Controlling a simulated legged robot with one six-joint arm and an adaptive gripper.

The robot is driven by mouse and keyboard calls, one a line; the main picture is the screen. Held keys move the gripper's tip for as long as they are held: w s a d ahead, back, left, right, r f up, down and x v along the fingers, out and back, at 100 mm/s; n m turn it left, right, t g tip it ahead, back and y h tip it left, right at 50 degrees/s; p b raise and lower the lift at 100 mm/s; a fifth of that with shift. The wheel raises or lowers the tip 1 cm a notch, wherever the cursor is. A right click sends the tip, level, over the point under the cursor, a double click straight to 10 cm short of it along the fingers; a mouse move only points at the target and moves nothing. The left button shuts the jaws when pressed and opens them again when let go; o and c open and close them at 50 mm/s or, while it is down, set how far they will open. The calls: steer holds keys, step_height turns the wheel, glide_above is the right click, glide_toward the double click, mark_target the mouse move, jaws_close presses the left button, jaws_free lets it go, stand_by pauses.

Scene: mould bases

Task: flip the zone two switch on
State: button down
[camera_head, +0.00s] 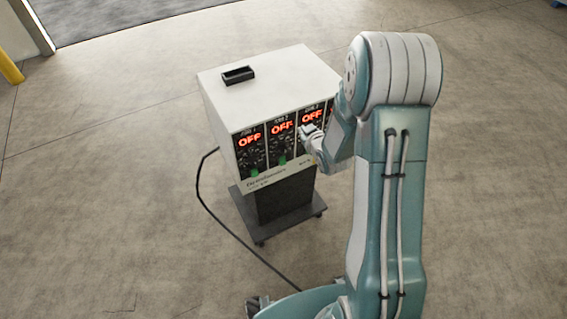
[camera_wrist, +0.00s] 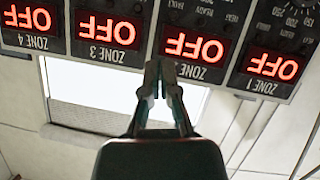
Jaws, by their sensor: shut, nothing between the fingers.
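A white controller box (camera_head: 262,85) stands on a dark cart, with a row of black zone panels on its front. The zone two panel (camera_head: 281,128) shows a red OFF display, and a small green switch (camera_head: 282,160) sits at its lower end. In the wrist view the panels appear upside down, and the zone two display (camera_wrist: 193,47) reads OFF; its switch is not visible there. My gripper (camera_head: 307,131) is in front of the panels, just right of zone two. Its fingers (camera_wrist: 161,66) are together and empty, below the gap between zones two and three.
The zone one (camera_head: 249,140) and zone three (camera_head: 311,115) displays also read OFF, as does zone four (camera_wrist: 29,17). A black tray (camera_head: 238,75) lies on top of the box. A black cable (camera_head: 202,200) runs across the floor. Open floor lies left of the cart.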

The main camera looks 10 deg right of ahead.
mark_target(281, 158)
steer(key=s+f+t+y, duration=0.1)
steer(key=s+f, duration=0.2)
steer(key=f, duration=0.3)
steer(key=s+a+f+m+t+y, duration=0.1)
steer(key=s+f+t, duration=0.1)
steer(key=s+f, duration=0.2)
steer(key=s+f+t+y, duration=0.1)
steer(key=s+f+t, duration=0.1)
steer(key=f, duration=0.7)
steer(key=shift+s+a, duration=0.35)
steer(key=shift+s, duration=0.5)
steer(key=x, duration=1.4)
steer(key=shift+a+r, duration=0.15)
steer(key=shift+r, duration=0.1)
